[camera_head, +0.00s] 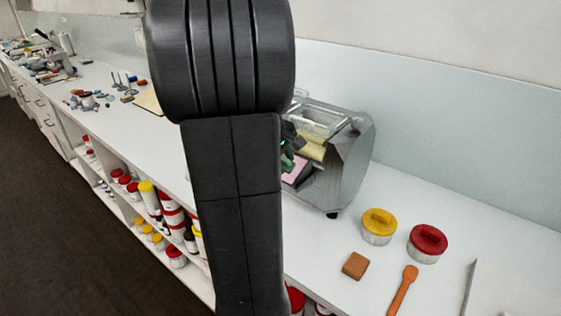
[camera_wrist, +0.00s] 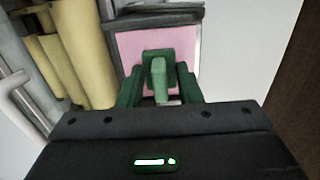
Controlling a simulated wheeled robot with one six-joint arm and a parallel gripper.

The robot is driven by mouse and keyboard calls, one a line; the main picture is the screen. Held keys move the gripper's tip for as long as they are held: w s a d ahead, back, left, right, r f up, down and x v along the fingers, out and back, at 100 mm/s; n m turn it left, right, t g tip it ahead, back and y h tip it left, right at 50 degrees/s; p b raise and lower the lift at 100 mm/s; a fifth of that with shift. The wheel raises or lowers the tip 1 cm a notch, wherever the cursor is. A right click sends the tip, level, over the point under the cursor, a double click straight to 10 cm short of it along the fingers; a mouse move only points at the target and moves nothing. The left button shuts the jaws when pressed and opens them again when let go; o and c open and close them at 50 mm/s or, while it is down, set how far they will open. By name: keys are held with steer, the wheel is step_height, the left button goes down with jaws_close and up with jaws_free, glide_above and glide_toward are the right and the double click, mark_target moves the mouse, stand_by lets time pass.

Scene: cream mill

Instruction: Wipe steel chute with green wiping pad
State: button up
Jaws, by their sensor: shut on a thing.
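My gripper (camera_wrist: 159,88) is shut on the green wiping pad (camera_wrist: 158,68), whose raised green grip stands between the fingers. The pad is over the steel chute (camera_wrist: 198,38), a grey-edged tray whose visible floor is pink. I cannot tell whether the pad's underside touches the pink floor. In the head view the chute (camera_head: 297,171) shows as a small pink patch at the front of the mill, beside my arm. My arm hides most of the gripper there, and only a bit of green shows. The gripper body hides the near part of the chute in the wrist view.
The grey mill (camera_head: 345,165) with cream rollers (camera_wrist: 82,50) stands on the white counter. To its right are a yellow-lidded jar (camera_head: 379,225), a red-lidded jar (camera_head: 427,243), a brown block (camera_head: 354,266) and an orange spatula (camera_head: 403,290). Shelves below hold several containers.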

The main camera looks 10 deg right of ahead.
steer(key=shift+w+d+r+p, duration=0.55)
steer(key=shift+w+d, duration=0.15)
steer(key=shift+s+a+f+b, duration=0.35)
steer(key=shift+a+f+b, duration=0.1)
steer(key=shift+b, duration=0.15)
steer(key=shift+s+a+f+b, duration=0.6)
steer(key=shift+s+a+b, duration=0.15)
steer(key=shift+s, duration=0.05)
steer(key=shift+s+a, duration=0.2)
steer(key=shift+s, duration=0.1)
steer(key=shift+w+d+r+p, duration=0.85)
steer(key=shift+w+d+p, duration=0.25)
steer(key=shift+p, duration=0.1)
steer(key=shift+w+d+r, duration=0.15)
steer(key=shift+w+d, duration=0.2)
steer(key=shift+s+a+f+b, duration=0.65)
steer(key=shift+a+f, duration=0.05)
steer(key=shift+s+a+f+b, duration=0.4)
steer(key=shift+s+a+b, duration=0.15)
steer(key=shift+s+a, duration=0.2)
